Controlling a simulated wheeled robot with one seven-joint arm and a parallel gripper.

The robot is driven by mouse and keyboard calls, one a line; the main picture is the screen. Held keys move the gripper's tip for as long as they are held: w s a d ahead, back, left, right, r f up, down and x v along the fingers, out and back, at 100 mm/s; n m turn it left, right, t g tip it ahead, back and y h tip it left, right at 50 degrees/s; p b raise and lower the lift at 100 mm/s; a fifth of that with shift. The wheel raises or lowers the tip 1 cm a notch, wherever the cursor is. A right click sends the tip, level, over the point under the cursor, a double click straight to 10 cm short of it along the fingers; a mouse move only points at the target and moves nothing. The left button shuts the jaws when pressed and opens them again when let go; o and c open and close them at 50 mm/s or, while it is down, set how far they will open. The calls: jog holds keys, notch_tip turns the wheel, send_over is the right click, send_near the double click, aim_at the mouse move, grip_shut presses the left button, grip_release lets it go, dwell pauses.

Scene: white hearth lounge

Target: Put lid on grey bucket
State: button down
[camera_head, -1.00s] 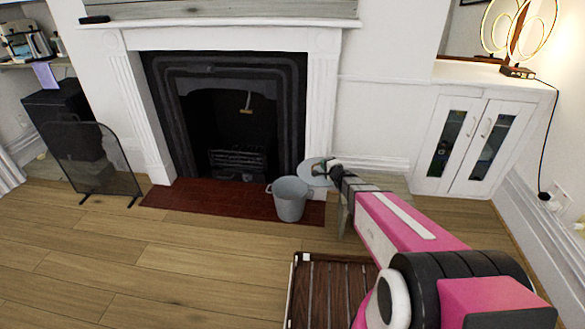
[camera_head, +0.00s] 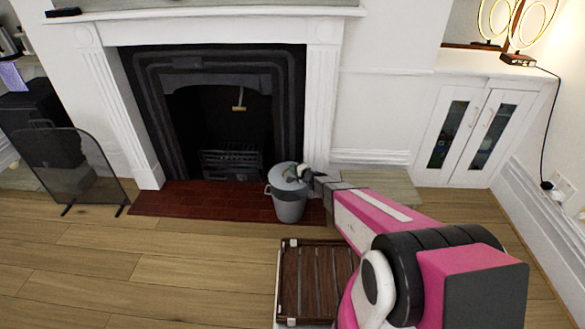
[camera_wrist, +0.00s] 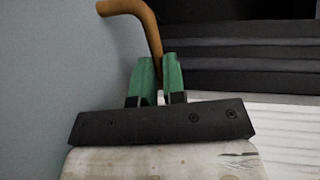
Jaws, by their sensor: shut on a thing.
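The grey bucket (camera_head: 289,210) stands upright on the edge of the red hearth, in front of the fireplace. The round grey lid (camera_head: 283,178) is above its mouth in the head view and hides most of the opening. I cannot tell if the lid rests on the rim or hovers just over it. My gripper (camera_head: 297,172) is at the top of the lid. In the wrist view its green fingers (camera_wrist: 159,78) are shut on the lid's brown bent handle (camera_wrist: 138,12). The lid's blue-grey face (camera_wrist: 60,80) fills the left of that view.
A slatted dark wooden piece (camera_head: 318,285) is close in front of me. A low pale wooden stand (camera_head: 392,184) is right of the bucket, behind my arm. A mesh fire screen (camera_head: 72,165) stands at left. The wooden floor (camera_head: 190,255) at left is clear.

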notch_tip(320, 180, down, 8)
jog(key=shift+f, duration=0.25)
dwell(0.8)
jog(key=c, duration=1.1)
grip_release()
jog(key=shift+d, duration=0.1)
jog(key=v, duration=1)
jog(key=shift+s+d+r, duration=0.1)
jog(key=shift+s+r, duration=0.05)
jog(key=shift+r, duration=1.65)
jog(key=shift+s+d+r, duration=0.1)
jog(key=shift+r, duration=1.7)
